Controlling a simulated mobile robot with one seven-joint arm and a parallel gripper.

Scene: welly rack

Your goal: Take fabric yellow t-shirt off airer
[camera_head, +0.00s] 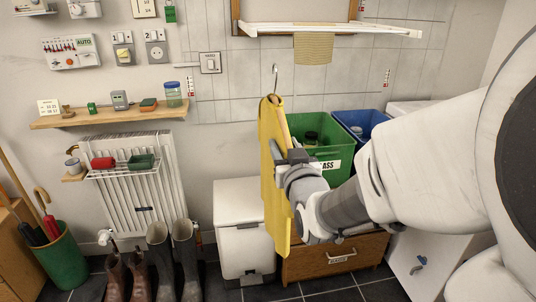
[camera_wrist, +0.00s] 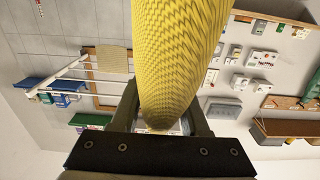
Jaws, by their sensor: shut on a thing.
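The yellow t-shirt (camera_head: 271,180) hangs on a hanger with a hook (camera_head: 275,78) at its top, seen nearly edge-on in the head view. My gripper (camera_head: 290,160) is shut on the t-shirt at its right edge. In the wrist view the yellow fabric (camera_wrist: 178,60) fills the middle and runs down between my gripper's fingers (camera_wrist: 160,115). The airer (camera_head: 330,29) is on the wall above, with a tan cloth (camera_head: 313,48) over it. It also shows at the left of the wrist view (camera_wrist: 92,70). The hook appears below the airer and apart from it.
A green bin (camera_head: 330,170) and a blue bin (camera_head: 358,122) stand behind my gripper on a wooden cabinet (camera_head: 335,258). A white bin (camera_head: 240,225) is behind the shirt. Boots (camera_head: 160,262), a radiator (camera_head: 125,185) and a shelf (camera_head: 105,118) are at left.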

